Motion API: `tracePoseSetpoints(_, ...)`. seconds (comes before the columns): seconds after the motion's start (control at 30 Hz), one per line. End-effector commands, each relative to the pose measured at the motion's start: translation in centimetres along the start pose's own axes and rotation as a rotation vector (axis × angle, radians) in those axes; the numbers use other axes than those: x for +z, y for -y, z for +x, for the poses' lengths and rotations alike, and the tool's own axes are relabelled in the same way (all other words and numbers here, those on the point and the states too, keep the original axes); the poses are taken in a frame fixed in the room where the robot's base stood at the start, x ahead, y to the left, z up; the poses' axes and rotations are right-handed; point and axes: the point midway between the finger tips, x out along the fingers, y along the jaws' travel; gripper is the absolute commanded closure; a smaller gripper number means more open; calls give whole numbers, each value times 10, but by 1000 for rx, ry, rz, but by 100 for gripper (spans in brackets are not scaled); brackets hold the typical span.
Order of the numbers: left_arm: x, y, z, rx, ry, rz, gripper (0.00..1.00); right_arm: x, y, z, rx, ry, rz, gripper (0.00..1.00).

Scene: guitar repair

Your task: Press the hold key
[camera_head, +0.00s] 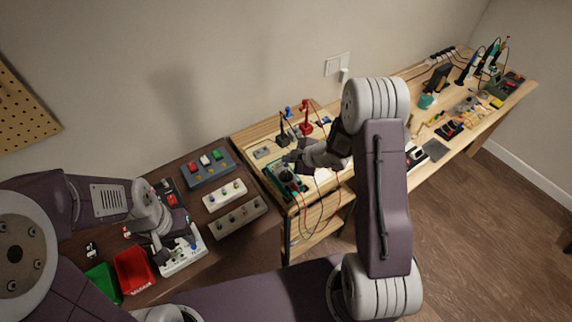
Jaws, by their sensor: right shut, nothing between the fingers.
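A teal-edged device with a dark round dial, which looks like a multimeter (286,177), lies at the near left corner of the light wooden bench. A hold key is too small to make out on it. My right gripper (291,160) is shut and empty, with its tips just above or beside the device's far end; I cannot tell whether they touch it. My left gripper (164,252) is over a white board (184,254) on the dark table at the left; its fingers are too small to read.
Red (134,270) and green (103,280) bins stand near my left gripper. A blue-grey box with coloured buttons (208,168) and pale knob panels (224,195) lie between the arms. Red and black clamp stands (305,123) and loose leads surround the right gripper.

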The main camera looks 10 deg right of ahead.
Motion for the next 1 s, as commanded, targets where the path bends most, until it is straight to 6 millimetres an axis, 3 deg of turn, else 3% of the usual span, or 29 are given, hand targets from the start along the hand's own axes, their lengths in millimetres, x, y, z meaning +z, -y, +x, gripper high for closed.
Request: tracePoseSetpoints(1.0,1,0,10,0,0,0,64,6,6,8,0,0,0,100)
